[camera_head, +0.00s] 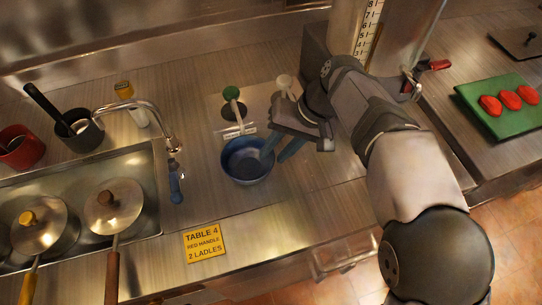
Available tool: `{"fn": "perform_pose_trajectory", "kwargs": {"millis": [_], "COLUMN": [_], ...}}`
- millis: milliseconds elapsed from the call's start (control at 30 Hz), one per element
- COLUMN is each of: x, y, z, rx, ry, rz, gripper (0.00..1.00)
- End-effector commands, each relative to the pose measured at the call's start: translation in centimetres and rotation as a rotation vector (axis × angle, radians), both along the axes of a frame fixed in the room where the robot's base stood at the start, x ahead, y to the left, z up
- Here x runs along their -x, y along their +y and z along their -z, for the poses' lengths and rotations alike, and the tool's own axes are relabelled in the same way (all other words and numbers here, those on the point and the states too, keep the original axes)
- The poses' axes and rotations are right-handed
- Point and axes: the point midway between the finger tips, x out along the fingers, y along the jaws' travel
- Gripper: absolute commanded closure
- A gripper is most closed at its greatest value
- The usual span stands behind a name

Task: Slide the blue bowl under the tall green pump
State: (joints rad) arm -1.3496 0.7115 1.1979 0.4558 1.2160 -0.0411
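The blue bowl (246,175) stands upright on the steel counter, in front of the pumps. The green-topped pump (231,93) rises behind the bowl, with its pale spout slanting down toward the bowl's back rim. A second, white-topped pump (284,81) stands to its right, partly hidden by my arm. My gripper (275,157) is at the bowl's right side with its fingers apart. One finger overlaps the inside of the right rim and the other is outside it. Whether either finger touches the bowl cannot be told.
A yellow card (204,243) reading "TABLE 4, RED HANDLE, 2 LADLES" lies near the front edge. The sink (150,200) with a faucet (150,112) and two lidded pans is left. A green board (500,110) with red pieces is far right.

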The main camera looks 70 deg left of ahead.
Motion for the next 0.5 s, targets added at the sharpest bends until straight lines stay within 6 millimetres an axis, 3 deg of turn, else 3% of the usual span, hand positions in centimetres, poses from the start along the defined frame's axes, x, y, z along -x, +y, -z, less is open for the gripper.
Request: {"fn": "perform_pose_trajectory", "kwargs": {"millis": [200,500], "x": [-1.1,-1.4], "y": [-0.3,-0.5], "z": [-2.3,-3.2], "rx": [-0.001,0.001], "ry": [-0.001,-0.001], "rz": [0.002,0.001], "gripper": [0.74,0.74]}}
